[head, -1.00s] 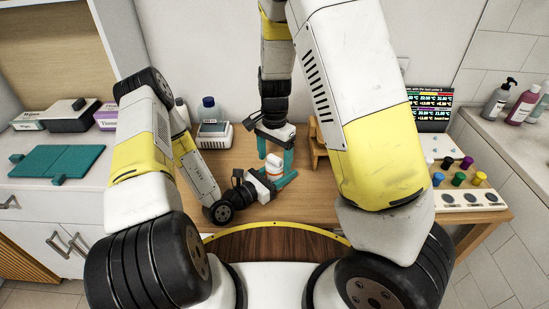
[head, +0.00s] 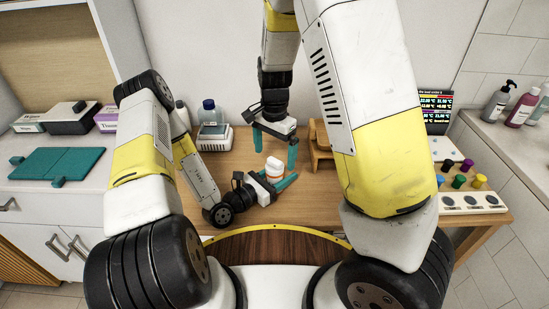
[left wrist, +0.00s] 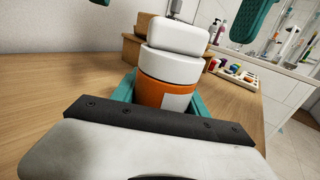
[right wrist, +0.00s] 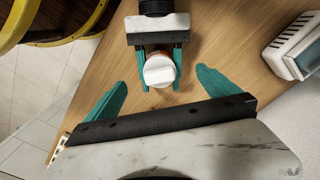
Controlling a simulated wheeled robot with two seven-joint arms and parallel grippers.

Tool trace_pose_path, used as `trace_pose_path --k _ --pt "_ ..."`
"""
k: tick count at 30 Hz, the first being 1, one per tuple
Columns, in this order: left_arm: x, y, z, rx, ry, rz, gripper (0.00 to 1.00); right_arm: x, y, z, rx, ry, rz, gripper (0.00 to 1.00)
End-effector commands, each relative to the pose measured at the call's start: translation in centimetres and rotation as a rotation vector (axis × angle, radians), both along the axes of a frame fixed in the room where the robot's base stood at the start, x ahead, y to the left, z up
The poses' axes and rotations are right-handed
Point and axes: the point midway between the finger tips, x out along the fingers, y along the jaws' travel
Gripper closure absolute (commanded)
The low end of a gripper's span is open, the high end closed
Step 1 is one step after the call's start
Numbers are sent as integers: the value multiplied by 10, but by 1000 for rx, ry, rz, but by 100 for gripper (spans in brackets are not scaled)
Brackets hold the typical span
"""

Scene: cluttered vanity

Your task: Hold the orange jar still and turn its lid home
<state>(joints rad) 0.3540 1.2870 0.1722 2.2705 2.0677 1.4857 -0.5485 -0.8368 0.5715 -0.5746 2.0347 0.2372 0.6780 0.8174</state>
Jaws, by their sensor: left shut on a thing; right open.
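The orange jar (left wrist: 165,92) stands upright on the wooden table, with a white label patch. Its white lid (left wrist: 172,66) sits on top and carries a raised white bar-shaped grip (left wrist: 178,36). From above, the lid shows in the right wrist view (right wrist: 159,70). My left gripper (head: 283,184) is shut on the jar low down, one teal finger on each side. My right gripper (head: 275,157) is open above the lid, its fingers wide apart on either side and clear of it. Whether the lid is fully seated cannot be told.
A wooden stand (head: 321,146) is close behind the jar to the right. A white device with a blue-capped bottle (head: 209,112) stands at the back left. A panel of coloured knobs (head: 470,200) lies on the right. Table left of the jar is clear.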

Motion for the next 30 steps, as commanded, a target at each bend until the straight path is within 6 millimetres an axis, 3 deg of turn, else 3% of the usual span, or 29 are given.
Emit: trace_pose_path --k 13,27,28,30 --pt "0 0 0 -1 -1 0 97 0 0 35 0 -1 1 0" --pt "0 0 0 -1 -1 0 97 0 0 40 -1 -1 0 0" --pt "0 0 0 -1 -1 0 43 0 0 40 -1 -1 0 0" --pt "0 0 0 -1 -1 0 29 0 0 40 -1 0 0 0"
